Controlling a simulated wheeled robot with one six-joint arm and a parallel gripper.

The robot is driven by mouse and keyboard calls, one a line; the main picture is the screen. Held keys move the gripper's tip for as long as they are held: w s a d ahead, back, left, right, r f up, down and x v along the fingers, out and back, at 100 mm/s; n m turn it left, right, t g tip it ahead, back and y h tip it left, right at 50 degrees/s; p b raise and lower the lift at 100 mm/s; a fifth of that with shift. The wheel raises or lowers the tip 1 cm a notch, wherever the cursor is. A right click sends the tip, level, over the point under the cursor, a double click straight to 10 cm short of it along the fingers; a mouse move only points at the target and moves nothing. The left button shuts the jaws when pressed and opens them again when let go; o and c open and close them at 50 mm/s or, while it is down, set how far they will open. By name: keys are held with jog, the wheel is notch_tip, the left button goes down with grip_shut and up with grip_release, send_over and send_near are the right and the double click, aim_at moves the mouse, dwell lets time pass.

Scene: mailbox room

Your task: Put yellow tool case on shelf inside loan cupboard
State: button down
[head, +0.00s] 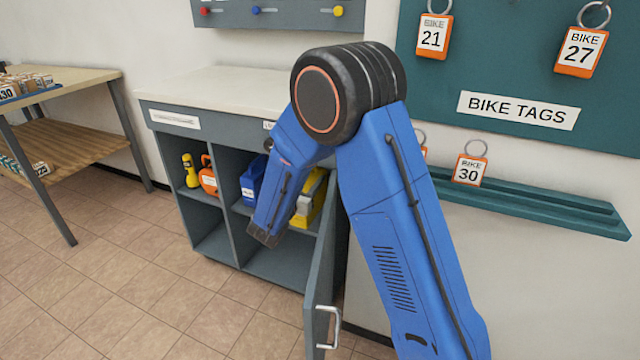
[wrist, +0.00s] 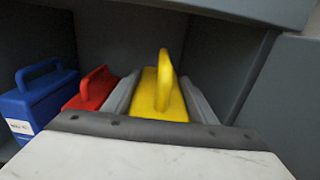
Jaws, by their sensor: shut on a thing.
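The yellow tool case (head: 302,219) is inside the loan cupboard (head: 228,239), in the upper right compartment, partly hidden by my arm in the head view. In the wrist view its yellow handle (wrist: 164,88) stands between the two grey fingers of my gripper (wrist: 161,99), which is shut on the case. The case appears upright and at about the level of the shelf; I cannot tell whether its base touches the shelf. A red case (wrist: 92,91) and a blue case (wrist: 38,103) stand to its left.
The cupboard door (head: 319,270) is open at the right, close beside my arm. A yellow torch (head: 190,171) and an orange case (head: 208,178) fill the upper left compartment. The lower compartments look empty. A wooden table (head: 75,75) stands at the left, with clear floor before it.

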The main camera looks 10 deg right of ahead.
aim_at(320, 171)
jog(key=x, duration=0.3)
jog(key=f+x, duration=0.1)
jog(key=x, duration=0.2)
jog(key=f+x, duration=0.1)
jog(key=x, duration=0.2)
jog(key=shift+w+d, duration=0.15)
jog(key=shift+w, duration=0.1)
notch_tip(320, 171, down, 5)
jog(key=shift+w+d+r, duration=0.1)
jog(key=shift+w, duration=0.05)
jog(key=shift+f, duration=0.2)
jog(key=c, duration=0.8)
grip_release()
jog(key=shift+o, duration=0.2)
